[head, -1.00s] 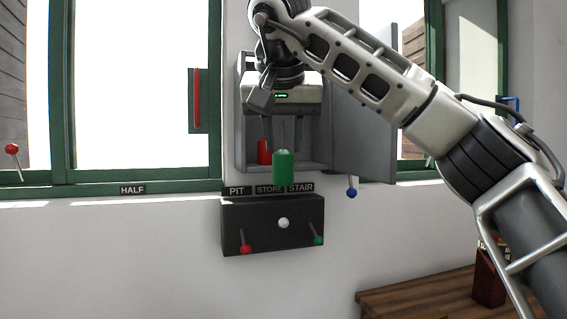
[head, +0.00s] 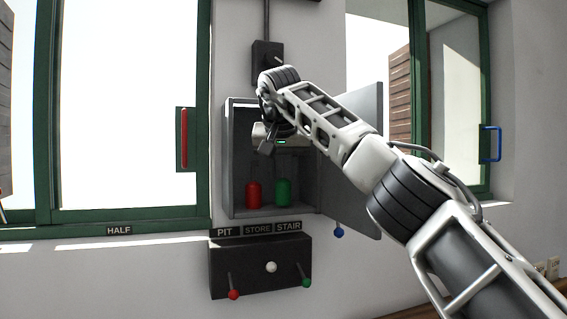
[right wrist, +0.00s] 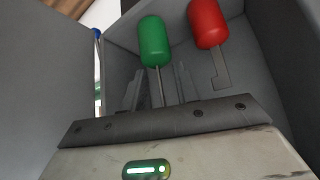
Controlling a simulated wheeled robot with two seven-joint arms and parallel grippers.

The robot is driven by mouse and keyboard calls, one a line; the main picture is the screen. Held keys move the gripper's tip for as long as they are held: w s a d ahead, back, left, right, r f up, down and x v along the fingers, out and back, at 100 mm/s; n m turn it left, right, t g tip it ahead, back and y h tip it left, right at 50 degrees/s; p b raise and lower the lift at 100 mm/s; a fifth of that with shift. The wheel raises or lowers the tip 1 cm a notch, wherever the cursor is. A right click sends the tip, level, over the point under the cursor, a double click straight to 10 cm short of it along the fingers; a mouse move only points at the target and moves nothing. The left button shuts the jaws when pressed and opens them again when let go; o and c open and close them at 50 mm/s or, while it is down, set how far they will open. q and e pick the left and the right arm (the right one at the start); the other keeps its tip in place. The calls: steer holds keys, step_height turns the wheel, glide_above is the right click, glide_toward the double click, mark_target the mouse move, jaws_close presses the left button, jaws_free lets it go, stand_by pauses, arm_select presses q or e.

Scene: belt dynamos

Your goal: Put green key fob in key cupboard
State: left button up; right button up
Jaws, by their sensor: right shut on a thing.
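The green key fob (head: 283,192) hangs upright inside the grey key cupboard (head: 229,165), just right of the red fob (head: 254,194). Its thin metal stem points up to my right gripper (head: 283,165), which is shut on it. In the right wrist view the green fob (right wrist: 154,42) lies just beyond my fingertips (right wrist: 158,88), its stem between the fingers. The red fob (right wrist: 208,24) is beside it, apart, with a flat metal key. The cupboard door (head: 352,165) stands open on the right. Whether the green fob touches a hook or the back is hidden. My left gripper is not in view.
A blue knob (head: 339,232) shows below the door. Green-framed windows stand on both sides; a red handle (head: 184,139) is at left.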

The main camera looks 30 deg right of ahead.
steer(key=shift+w+d+f+p, duration=0.1)
steer(key=shift+w+d+p, duration=0.4)
steer(key=shift+w, duration=0.1)
steer(key=shift+w+d+p, duration=0.35)
steer(key=shift+w+p, duration=0.1)
steer(key=shift+w, duration=0.15)
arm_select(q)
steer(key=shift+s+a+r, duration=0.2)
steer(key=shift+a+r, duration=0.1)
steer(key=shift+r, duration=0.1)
arm_select(e)
steer(key=shift+f, duration=0.2)
steer(key=o, duration=1.1)
steer(key=shift+s+f, duration=0.1)
steer(key=shift+c, duration=0.2)
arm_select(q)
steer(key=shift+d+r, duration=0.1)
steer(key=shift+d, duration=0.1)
